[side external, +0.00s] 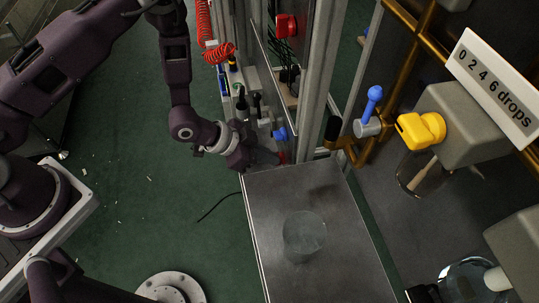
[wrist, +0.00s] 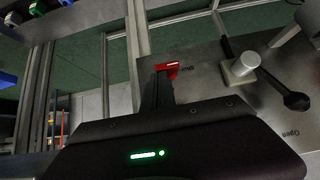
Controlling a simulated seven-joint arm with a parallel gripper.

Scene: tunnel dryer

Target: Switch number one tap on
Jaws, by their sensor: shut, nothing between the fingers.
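My gripper (side external: 279,157) is shut and empty beside the metal column, just beyond the far end of the steel table. In the wrist view its dark fingers end in a red tip (wrist: 168,69) over a grey metal plate. A tap with a round grey hub (wrist: 241,68) and a black lever (wrist: 293,99) is on that plate, right of my fingers and apart from them. "Open" is printed below the lever; other print beside my fingertip is partly hidden. No tap number is readable. Small black handles (side external: 257,104) stand behind my gripper in the side view.
A blue-handled valve (side external: 372,101) and a yellow knob (side external: 421,130) are at the right. A small blue handle (side external: 280,134) is close to my gripper. A clear glass vessel (side external: 304,236) stands on the steel table (side external: 270,190). A vertical metal column (side external: 319,70) rises beside my gripper.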

